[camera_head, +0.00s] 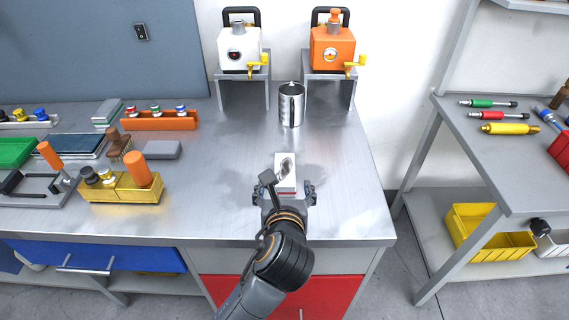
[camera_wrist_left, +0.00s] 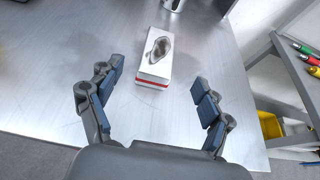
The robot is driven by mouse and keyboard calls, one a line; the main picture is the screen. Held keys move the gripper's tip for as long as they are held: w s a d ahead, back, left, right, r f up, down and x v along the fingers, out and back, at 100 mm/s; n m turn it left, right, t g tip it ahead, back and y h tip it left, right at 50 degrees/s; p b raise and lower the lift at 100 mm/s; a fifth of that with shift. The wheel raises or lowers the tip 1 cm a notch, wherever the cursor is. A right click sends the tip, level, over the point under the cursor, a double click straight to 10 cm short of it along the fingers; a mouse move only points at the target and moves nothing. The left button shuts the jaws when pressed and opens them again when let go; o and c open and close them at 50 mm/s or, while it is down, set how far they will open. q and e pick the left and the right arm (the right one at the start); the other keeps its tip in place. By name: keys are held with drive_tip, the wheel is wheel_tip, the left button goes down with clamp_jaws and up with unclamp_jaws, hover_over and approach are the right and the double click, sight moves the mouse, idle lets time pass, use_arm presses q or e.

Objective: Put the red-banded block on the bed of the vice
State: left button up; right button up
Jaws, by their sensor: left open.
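The block (camera_head: 285,168) is white with a red band low on its near end and a dark shiny oval on its top. It lies on the metal bench, and it also shows in the left wrist view (camera_wrist_left: 151,68). My left gripper (camera_head: 287,190) is open and empty, at the near end of the block. In the left wrist view its fingers (camera_wrist_left: 156,82) stand apart, one to each side of the block's near end, not touching it. A grey and black fixture (camera_head: 34,188) at the left may be the vice; I cannot tell for sure. My right gripper is not in view.
A metal cup (camera_head: 291,104) stands behind the block. A yellow tool holder (camera_head: 122,188), a grey box (camera_head: 157,150) and an orange rack (camera_head: 158,121) stand to the left. White and orange machines (camera_head: 333,48) sit on stands at the back. The bench around the block is clear.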

sight(285, 168)
use_arm(q)
drive_tip(key=x, duration=0.6)
drive_tip(key=shift+w+f, duration=0.2)
drive_tip(key=shift+w, duration=0.15)
drive_tip(key=shift+w+f+b, duration=0.3)
drive_tip(key=shift+w, duration=0.25)
drive_tip(key=x, duration=0.4)
drive_tip(key=shift+w+f, duration=0.25)
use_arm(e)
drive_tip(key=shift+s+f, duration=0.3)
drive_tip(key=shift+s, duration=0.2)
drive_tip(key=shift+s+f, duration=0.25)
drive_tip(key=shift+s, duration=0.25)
use_arm(q)
drive_tip(key=c, duration=1.6)
drive_tip(key=shift+r, duration=0.1)
clamp_jaws()
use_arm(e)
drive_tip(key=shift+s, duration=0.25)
